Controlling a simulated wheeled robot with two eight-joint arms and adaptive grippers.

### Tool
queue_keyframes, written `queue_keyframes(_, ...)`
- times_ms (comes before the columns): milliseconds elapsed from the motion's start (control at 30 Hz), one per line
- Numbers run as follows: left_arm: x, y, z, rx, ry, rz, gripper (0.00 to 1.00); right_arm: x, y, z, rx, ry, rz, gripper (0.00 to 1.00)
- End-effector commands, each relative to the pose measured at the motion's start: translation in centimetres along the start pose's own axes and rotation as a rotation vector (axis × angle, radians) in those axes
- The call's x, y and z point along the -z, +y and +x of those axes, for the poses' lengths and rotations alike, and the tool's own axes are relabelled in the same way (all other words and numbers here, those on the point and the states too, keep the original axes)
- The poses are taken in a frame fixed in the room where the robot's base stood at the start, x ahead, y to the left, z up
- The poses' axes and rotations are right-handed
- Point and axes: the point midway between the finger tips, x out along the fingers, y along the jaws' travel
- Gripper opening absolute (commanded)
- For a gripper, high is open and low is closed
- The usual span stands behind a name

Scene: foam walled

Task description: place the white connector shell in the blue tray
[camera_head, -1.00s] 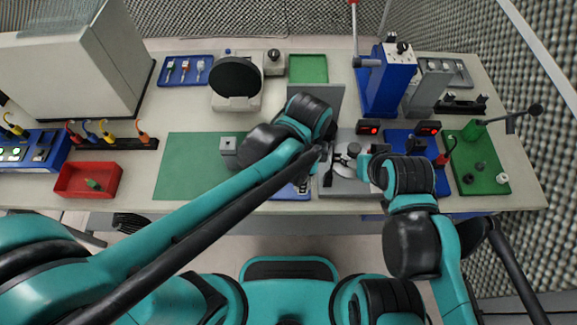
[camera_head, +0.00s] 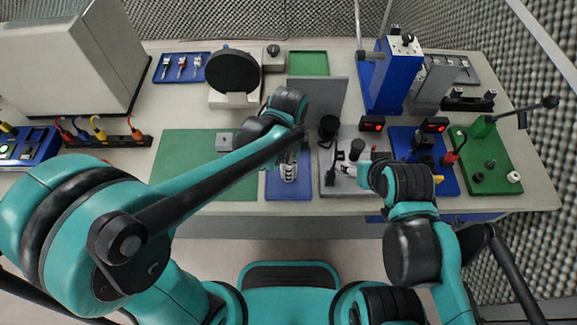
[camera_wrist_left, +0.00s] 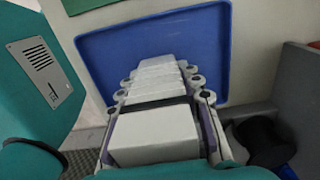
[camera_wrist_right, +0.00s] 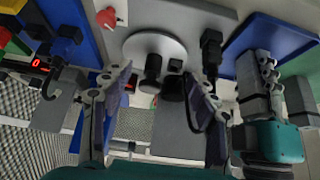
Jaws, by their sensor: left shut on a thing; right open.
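The blue tray (camera_head: 274,188) lies flat near the table's front edge, between the green mat and the grey fixture plate. My left gripper (camera_head: 289,172) is over it, pointing down, shut on the white connector shell; its fingers hide nearly all of the shell. The left wrist view shows the pale ribbed finger (camera_wrist_left: 155,85) with the tray (camera_wrist_left: 205,45) behind it. I cannot tell whether the shell touches the tray. My right gripper (camera_wrist_right: 155,75) is open and empty, above the fixture plate; the head view shows it near the plate's black knob (camera_head: 357,148).
The grey fixture plate (camera_head: 338,188) with an upright grey panel (camera_head: 318,95) stands just right of the tray. The green mat (camera_head: 180,170) on the left holds a small grey block (camera_head: 224,141). A blue press (camera_head: 392,80) and a blue board (camera_head: 405,145) stand further right.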

Motion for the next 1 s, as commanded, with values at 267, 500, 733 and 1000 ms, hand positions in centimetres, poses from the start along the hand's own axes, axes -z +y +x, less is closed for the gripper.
queue_keyframes(267,0.0,0.0,0.3,0.0,0.0,0.0,0.56,-0.1,0.0,0.2,0.0,0.0,0.0,0.59)
queue_keyframes(500,0.0,0.0,0.2,0.0,0.0,0.0,0.56,-0.1,0.0,0.2,0.0,0.0,0.0,0.59)
queue_keyframes(733,0.0,0.0,-1.6,0.0,0.0,0.0,0.56,0.5,0.0,-0.7,0.0,0.0,0.0,0.59)
queue_keyframes(1000,0.0,0.0,-7.7,0.0,0.0,0.0,0.56,1.9,0.0,-2.7,0.0,0.0,0.0,0.59)
